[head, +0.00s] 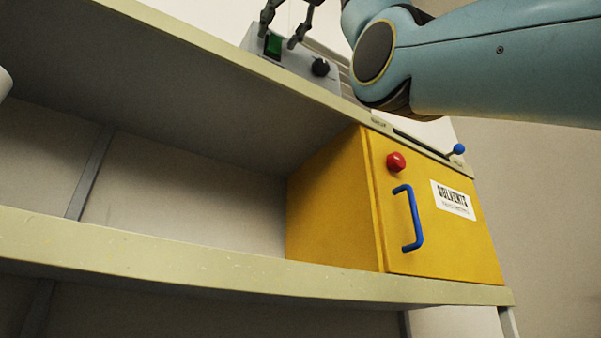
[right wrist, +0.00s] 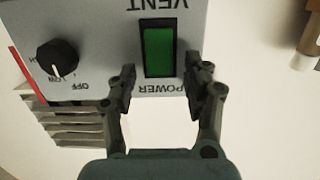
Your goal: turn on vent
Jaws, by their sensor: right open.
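The vent control box (head: 297,60) is a grey panel on the upper shelf, at the top of the head view. In the right wrist view the panel (right wrist: 95,22) reads VENT and POWER, upside down. Its green power switch (right wrist: 160,50) sits between my right gripper's fingers; the switch also shows in the head view (head: 273,46). A black knob (right wrist: 57,59) with OFF and LOW marks is left of it. My right gripper (right wrist: 163,88) is open, its fingertips at the panel's lower edge on either side of the switch. Whether they touch the panel I cannot tell. My left gripper is not in view.
A yellow solvent cabinet (head: 335,200) with a blue handle (head: 415,218) and red button (head: 396,162) stands on the lower shelf (head: 150,258). A slider with a blue knob (head: 459,149) is on the upper shelf (head: 225,55) edge. The lower shelf left of the cabinet is empty.

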